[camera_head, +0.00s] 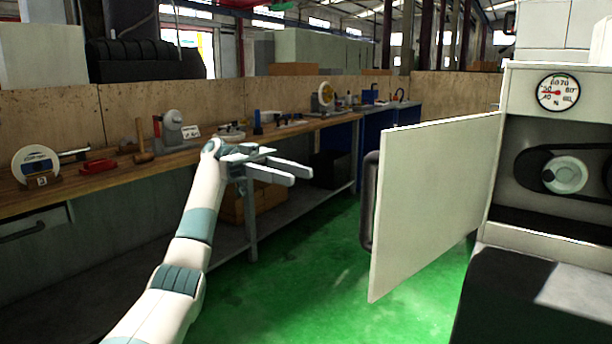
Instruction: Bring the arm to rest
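My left arm reaches up from the bottom left in the head view. My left gripper (300,172) is at its end, in front of the workbench edge, with its fingers pointing right. The two fingers are apart with a gap between them, and nothing is seen in them. The gripper is in free air, left of the open machine door (432,200) and apart from it. My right gripper does not show.
A wooden workbench (110,178) with tools runs along the left. Green floor (300,285) between them is clear.

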